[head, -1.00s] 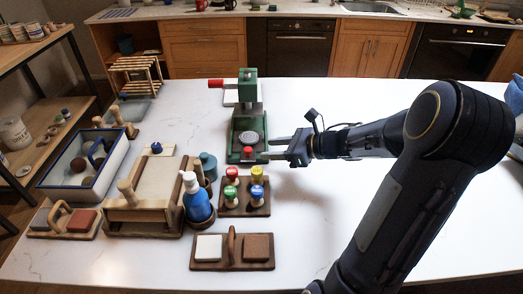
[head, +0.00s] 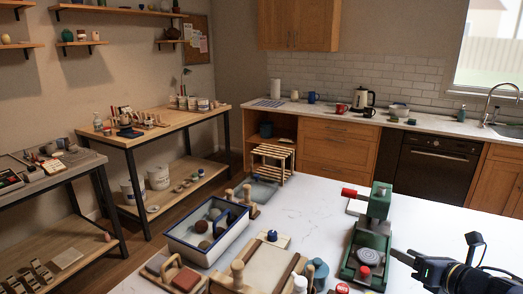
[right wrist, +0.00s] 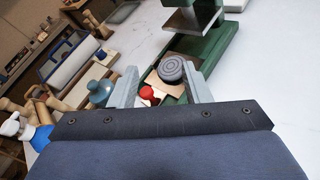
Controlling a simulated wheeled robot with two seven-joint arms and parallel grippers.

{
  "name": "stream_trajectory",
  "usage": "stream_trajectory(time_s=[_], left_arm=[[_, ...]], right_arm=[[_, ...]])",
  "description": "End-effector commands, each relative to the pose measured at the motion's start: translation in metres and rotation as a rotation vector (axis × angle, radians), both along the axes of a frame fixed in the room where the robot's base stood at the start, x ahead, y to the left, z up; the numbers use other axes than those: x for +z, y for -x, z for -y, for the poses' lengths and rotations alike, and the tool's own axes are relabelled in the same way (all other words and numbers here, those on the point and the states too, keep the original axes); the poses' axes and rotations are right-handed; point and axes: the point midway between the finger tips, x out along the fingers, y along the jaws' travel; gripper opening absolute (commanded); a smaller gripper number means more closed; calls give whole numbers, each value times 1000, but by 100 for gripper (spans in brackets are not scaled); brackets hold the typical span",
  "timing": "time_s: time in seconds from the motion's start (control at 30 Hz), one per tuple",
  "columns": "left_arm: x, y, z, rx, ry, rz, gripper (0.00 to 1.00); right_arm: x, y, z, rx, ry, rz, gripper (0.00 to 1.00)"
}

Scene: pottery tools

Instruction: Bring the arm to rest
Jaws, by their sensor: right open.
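My right gripper (head: 404,257) is at the lower right of the head view, to the right of the green press (head: 370,240). Its jaws are open and empty. In the right wrist view my right gripper (right wrist: 165,82) has its two fingers spread apart. The round grey disc on the press base (right wrist: 171,69) and a red knob (right wrist: 147,93) show beyond and between the fingers. I cannot tell from these views how far the fingertips are from the press. My left gripper is not in view.
A blue-rimmed white tray (head: 240,226) with several balls and a wooden board (head: 268,266) stand left of the press. A teal jar (head: 318,272) stands between them and the press. Shelves and a back counter stand farther off.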

Motion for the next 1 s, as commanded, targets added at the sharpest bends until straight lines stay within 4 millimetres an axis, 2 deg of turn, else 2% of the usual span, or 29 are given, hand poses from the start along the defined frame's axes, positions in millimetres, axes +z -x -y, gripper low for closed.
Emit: stream_trajectory(time_s=[0.03,0.1,0.17,0.27,0.3,0.37,0.4,0.5,0.6,0.63,0.7,0.8,1.0], left_arm=[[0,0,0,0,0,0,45],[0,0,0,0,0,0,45],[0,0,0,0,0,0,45],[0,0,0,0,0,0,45],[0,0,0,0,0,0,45],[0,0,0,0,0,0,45],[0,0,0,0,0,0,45],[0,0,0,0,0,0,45],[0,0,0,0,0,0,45],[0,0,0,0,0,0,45],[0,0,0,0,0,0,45],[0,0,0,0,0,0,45],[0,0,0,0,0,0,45]], right_arm=[[21,1,1,-167,-163,-8,43],[38,11,8,-427,-470,-36,43],[42,27,10,-633,-760,-67,43],[29,67,-3,-951,-1274,-156,43],[18,85,-15,-1073,-1480,-210,43],[1,115,-39,-1255,-1773,-311,43],[-11,134,-58,-1373,-1941,-390,43],[-32,174,-103,-1627,-2227,-581,43],[-43,204,-139,-1830,-2374,-745,43],[-45,211,-147,1874,2391,781,43],[-47,223,-160,1843,2280,798,43],[-49,232,-170,1825,2201,807,43],[-49,233,-171,1822,2188,807,43]])
